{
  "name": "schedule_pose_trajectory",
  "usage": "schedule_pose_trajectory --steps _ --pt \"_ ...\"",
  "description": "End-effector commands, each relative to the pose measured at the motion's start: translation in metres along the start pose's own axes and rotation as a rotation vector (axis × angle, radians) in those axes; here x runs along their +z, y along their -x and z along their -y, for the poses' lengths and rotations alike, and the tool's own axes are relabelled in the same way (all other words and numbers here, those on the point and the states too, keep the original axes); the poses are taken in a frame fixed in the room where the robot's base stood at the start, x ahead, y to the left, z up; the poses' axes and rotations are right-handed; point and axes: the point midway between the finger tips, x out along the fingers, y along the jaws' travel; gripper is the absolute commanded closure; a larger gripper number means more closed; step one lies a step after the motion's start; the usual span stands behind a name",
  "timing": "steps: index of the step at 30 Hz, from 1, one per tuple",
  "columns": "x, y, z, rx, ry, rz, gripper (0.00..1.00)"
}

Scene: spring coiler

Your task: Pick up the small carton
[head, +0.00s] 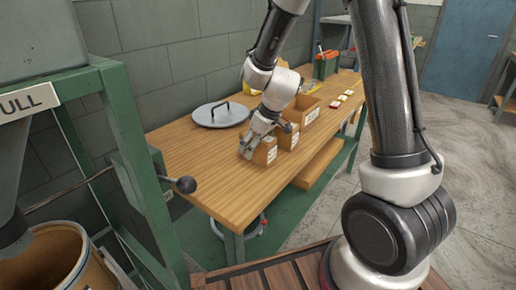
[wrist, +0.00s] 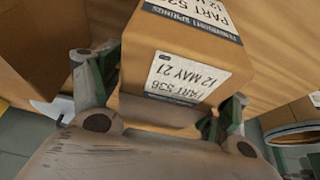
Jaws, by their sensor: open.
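The small carton (head: 265,152) is a brown cardboard box with white labels, standing near the front edge of the workbench. In the wrist view the carton (wrist: 190,50) sits between my two fingers, its printed label facing the camera. My gripper (head: 256,146) is open, with one finger on each side of the carton (wrist: 173,84). I cannot tell whether either finger touches it. In the head view my gripper hides part of the carton.
A second carton (head: 288,138) stands close beside it, with an open cardboard box (head: 304,110) behind. A grey round lid (head: 221,114) with a handle lies at the wall side. Bare wood (head: 215,180) is free toward the near end. A green machine frame (head: 112,120) stands left.

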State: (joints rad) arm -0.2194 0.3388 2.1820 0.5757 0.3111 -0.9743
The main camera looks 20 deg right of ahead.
Motion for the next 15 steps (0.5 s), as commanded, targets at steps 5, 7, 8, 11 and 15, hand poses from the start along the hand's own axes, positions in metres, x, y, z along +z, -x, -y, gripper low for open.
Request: schedule_pose_trajectory --steps 5,7,8,11,15 --pt "0.0004 -0.0005 0.0000 0.000 0.000 0.000 0.23" --pt "0.0008 -0.0013 0.0000 0.000 0.000 0.001 0.23" --pt "0.0010 -0.0017 0.0000 0.000 0.000 0.001 0.23" --pt "0.0016 -0.0030 0.0000 0.000 0.000 0.001 0.23" --pt "0.0021 -0.0042 -0.0001 0.000 0.000 0.001 0.23"
